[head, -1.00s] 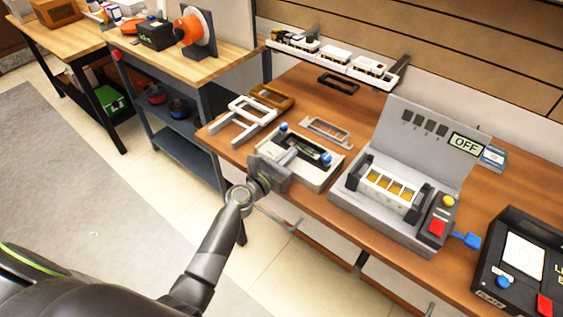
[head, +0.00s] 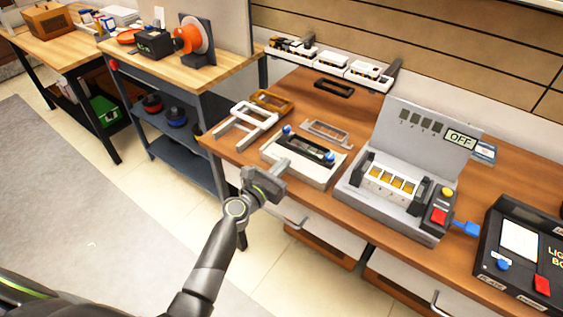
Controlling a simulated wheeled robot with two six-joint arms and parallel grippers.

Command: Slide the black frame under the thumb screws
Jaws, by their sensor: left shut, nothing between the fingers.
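A pale fixture block (head: 275,156) sits at the front edge of the wooden bench. It carries a blue thumb screw (head: 287,130) at its back left and another blue thumb screw (head: 329,156) at its right. A black frame (head: 305,148) lies on the fixture between the two screws; whether its edges are under them is too small to tell. My left gripper (head: 281,168) is shut and empty, at the fixture's front side; I cannot tell whether it touches. A second black frame (head: 334,88) lies farther back on the bench. My right gripper is not in view.
A white frame (head: 246,124), an orange-brown frame (head: 273,102) and a grey frame (head: 326,132) lie around the fixture. A grey machine (head: 430,140) reading OFF stands to the right, with a black light box (head: 520,250) beyond it. White trays (head: 360,68) line the back.

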